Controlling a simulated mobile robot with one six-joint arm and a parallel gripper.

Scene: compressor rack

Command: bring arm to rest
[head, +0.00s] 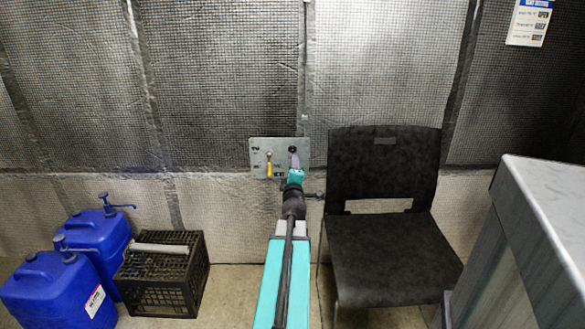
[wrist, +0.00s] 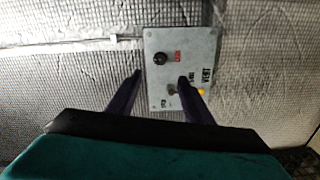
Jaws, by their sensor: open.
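My arm reaches forward to a grey control panel (head: 258,150) on the padded wall. My gripper (head: 294,160) is in front of the panel's right part in the head view. In the wrist view my gripper (wrist: 160,76) is open, its two dark fingers apart with nothing held between them. The panel (wrist: 205,50) appears turned there, with a black knob (wrist: 160,58) beside a red label. The right finger partly covers the panel's lower part. A yellow handle (head: 269,165) hangs down on the panel's left side; a bit of yellow (wrist: 201,91) shows beside the right finger. Contact cannot be told.
A black chair (head: 385,245) stands close to the right of my arm. A grey-topped counter (head: 550,220) is at the far right. Two blue jugs (head: 55,290) and a black crate (head: 165,275) stand on the floor at left. Some floor is clear between crate and arm.

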